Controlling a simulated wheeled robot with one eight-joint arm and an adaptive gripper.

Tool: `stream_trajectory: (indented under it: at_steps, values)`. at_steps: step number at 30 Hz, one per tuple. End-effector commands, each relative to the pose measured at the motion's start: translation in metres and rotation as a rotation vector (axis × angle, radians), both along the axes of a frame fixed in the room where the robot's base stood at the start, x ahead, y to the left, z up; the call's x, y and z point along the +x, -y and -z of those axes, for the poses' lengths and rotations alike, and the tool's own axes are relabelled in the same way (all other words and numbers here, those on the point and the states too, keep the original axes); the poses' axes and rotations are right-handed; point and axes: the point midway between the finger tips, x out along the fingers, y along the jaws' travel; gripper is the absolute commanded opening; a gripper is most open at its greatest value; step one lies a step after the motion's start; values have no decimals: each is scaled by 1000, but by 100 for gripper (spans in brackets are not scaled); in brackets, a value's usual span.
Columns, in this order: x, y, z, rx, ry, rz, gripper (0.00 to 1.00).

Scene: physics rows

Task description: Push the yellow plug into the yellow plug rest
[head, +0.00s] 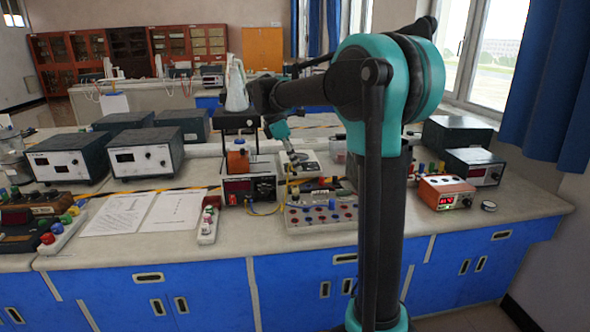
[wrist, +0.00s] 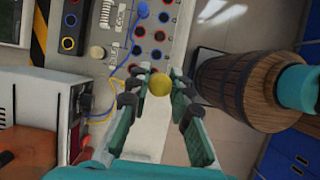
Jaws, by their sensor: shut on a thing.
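The yellow plug (wrist: 159,84) shows as a small round yellow top in the wrist view. It sits between the fingertips of my gripper (wrist: 156,92), which is shut on it. The plug's lower part is hidden under its top. In the head view my gripper (head: 297,157) is over the bench, behind the socket board (head: 322,214), and the plug is too small to make out there.
The board with red, blue and dark sockets also shows in the wrist view (wrist: 177,38). A blue plug (wrist: 142,10) trails a blue cable beside a yellow cable. A metered instrument (head: 250,189) stands left of the board. An orange-topped meter (head: 445,191) stands at the right.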

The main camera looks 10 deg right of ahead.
Motion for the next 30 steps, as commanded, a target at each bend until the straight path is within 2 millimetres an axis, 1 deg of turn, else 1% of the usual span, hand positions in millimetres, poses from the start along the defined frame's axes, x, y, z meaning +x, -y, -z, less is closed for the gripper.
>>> stream_trajectory:
  at_steps: [9, 14, 17, 30]
  values:
    - [1, 0, 0, 0, 0, 3, 0]
    - [9, 1, 4, 1, 0, 48, 0]
    - [18, 2, 8, 0, -1, 108, 0]
    - [70, 10, 33, 0, -1, 453, 0]
